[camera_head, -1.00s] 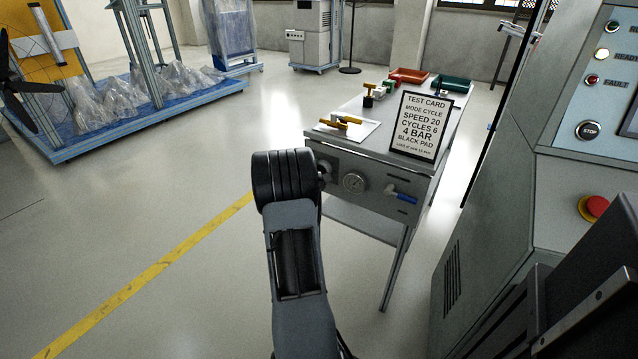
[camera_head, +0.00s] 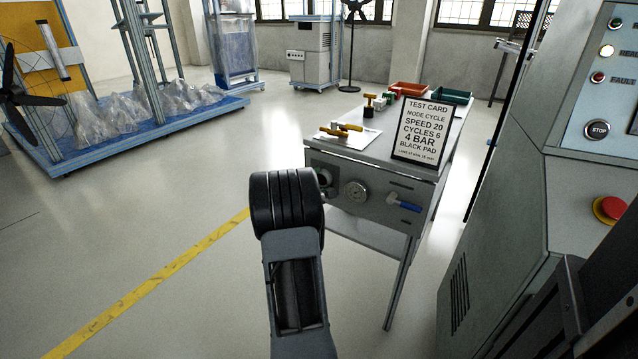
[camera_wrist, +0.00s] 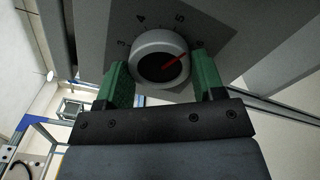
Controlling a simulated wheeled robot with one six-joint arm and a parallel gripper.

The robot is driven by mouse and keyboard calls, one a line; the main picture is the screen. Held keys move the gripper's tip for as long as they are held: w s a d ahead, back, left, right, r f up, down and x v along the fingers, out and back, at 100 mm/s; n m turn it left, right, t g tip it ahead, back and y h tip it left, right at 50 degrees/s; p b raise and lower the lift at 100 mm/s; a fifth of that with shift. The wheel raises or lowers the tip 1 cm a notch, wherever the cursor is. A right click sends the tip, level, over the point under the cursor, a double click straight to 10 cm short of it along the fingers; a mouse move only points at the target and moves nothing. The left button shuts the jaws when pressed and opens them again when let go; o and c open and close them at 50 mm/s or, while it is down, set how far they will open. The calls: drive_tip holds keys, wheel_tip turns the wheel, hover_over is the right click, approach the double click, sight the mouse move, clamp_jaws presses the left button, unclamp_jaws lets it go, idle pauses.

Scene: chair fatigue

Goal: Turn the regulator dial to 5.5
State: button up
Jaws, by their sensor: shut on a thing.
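The regulator dial (camera_wrist: 160,60) is a pale round knob with a dark face and a red pointer. In the wrist view the pointer aims up and right, towards the side between the 5 and the 6, seemingly nearer the 6; the exact reading is hard to tell. Printed numerals 3, 4, 5 and 6 show on the grey plate around it. My gripper (camera_wrist: 160,85) is shut on the dial, with one green finger at each side. In the head view my wrist hides most of the gripper; part of the dial (camera_head: 325,178) shows at the bench front.
A round pressure gauge (camera_head: 355,193) and a blue-handled valve (camera_head: 405,203) are right of the dial on the bench front. A test card (camera_head: 424,130) stands on the bench top (camera_head: 375,150). The grey machine (camera_head: 500,240) rises at right.

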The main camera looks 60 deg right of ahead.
drive_tip(key=o, duration=0.9)
drive_tip(key=a+p, duration=0.2)
drive_tip(key=a, duration=1.1)
drive_tip(key=shift+a+p, duration=0.3)
drive_tip(key=shift+a, duration=0.1)
